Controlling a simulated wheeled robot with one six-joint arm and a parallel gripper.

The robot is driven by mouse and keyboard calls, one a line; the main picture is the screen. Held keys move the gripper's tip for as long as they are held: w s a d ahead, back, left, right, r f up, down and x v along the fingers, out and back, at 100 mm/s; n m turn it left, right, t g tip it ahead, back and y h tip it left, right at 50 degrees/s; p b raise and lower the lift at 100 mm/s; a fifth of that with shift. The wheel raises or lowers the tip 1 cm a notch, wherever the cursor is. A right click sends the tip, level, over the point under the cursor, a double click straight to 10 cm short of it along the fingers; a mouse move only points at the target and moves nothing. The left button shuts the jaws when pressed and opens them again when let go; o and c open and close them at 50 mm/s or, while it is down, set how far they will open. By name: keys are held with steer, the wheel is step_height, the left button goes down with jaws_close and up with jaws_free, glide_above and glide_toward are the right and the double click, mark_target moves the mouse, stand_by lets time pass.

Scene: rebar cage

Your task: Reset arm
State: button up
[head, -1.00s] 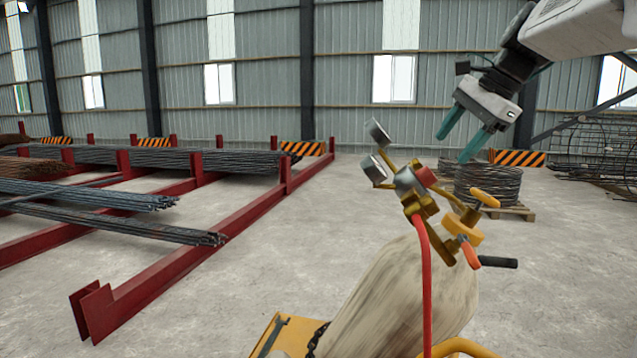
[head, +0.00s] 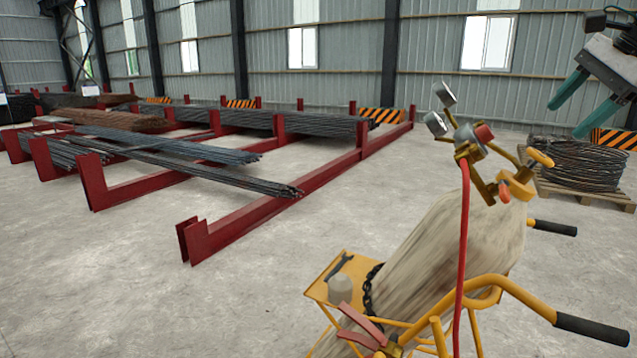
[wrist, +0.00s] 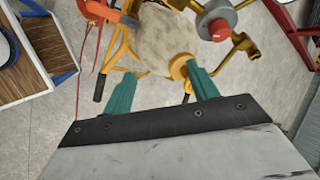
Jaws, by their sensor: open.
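My gripper (head: 576,104) is at the upper right of the head view, partly cut off by the frame edge. Its two teal fingers are apart with nothing between them. In the wrist view my gripper (wrist: 162,92) also shows its fingers spread, with the cylinder behind and beyond them. The pale, worn gas cylinder (head: 440,255) leans on a yellow trolley (head: 490,287), below and left of my gripper. The brass regulator with round gauges (head: 470,140) tops the cylinder, and a red hose (head: 463,230) hangs from it. The gripper looks clear of them.
Red steel racks (head: 290,190) holding rebar bundles (head: 190,165) stand at the left. A wire coil (head: 587,165) on a pallet is at the right. A wooden-topped table (wrist: 30,65) shows in the wrist view. Bare concrete floor (head: 110,290) lies at the front left.

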steer(key=s+a+f+n+g+h, duration=0.1)
steer(key=s+a+f+n+g, duration=0.1)
steer(key=s+a+f+n, duration=0.6)
steer(key=s+a+f+n+g+h, duration=0.2)
steer(key=s+a+f+n, duration=0.7)
steer(key=s+f, duration=0.6)
step_height(320, 180, down, 2)
steer(key=shift+a+f+n, duration=0.1)
steer(key=shift+a+n, duration=0.2)
steer(key=shift+a, duration=0.65)
